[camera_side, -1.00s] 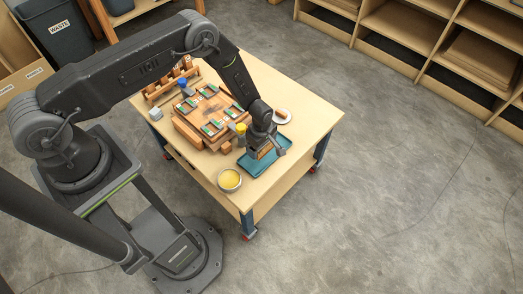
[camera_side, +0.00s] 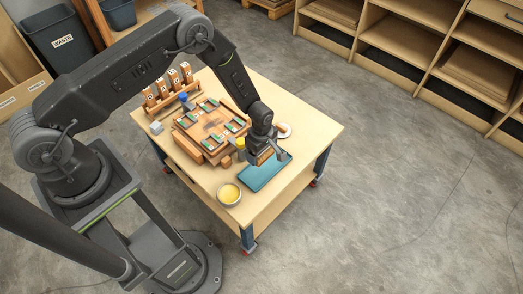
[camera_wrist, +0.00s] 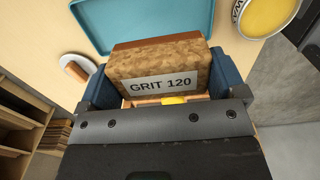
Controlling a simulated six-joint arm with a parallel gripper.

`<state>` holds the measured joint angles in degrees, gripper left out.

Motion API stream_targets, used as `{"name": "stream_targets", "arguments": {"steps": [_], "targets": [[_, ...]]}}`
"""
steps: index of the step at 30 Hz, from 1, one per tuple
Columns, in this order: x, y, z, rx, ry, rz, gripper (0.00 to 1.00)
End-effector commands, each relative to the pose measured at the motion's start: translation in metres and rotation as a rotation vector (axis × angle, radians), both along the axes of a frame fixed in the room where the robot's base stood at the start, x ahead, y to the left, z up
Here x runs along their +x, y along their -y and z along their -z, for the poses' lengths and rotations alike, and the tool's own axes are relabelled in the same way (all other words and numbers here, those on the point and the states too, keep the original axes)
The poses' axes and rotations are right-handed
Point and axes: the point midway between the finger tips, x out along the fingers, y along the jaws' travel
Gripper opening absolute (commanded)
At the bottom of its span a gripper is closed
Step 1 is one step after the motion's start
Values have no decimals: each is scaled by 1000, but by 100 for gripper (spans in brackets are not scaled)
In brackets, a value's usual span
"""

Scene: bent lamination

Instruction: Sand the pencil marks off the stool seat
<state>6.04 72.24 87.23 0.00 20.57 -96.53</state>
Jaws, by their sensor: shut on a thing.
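My gripper (camera_side: 262,152) is shut on a sanding block (camera_wrist: 160,72) labelled GRIT 120. In the wrist view the block is tan and speckled, with a darker brown upper strip, and sits between the blue fingers. In the side view my gripper holds it over the upper end of a teal tray (camera_side: 266,176), whose bare part shows below. The tray also shows in the wrist view (camera_wrist: 88,12). The wooden stool seat (camera_side: 213,124) lies left of my gripper, with green-and-dark pieces near its corners and a dark smudge in the middle. Individual pencil marks are too small to tell.
A bowl with yellow contents (camera_side: 229,194) stands left of the tray. A white dish (camera_side: 283,130) with a brown item lies right of my gripper. A yellow-topped object (camera_side: 240,142) stands between seat and gripper. Several labelled wooden blocks (camera_side: 168,84) stand behind the seat.

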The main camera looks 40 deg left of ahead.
Motion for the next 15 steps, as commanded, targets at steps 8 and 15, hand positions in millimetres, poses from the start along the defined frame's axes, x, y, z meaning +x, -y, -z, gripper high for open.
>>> {"name": "stream_targets", "arguments": {"steps": [8, 15], "targets": [[2, 0, -50, -1, 6, 0, 71], [3, -4, -89, 0, 3, -3, 71]]}}
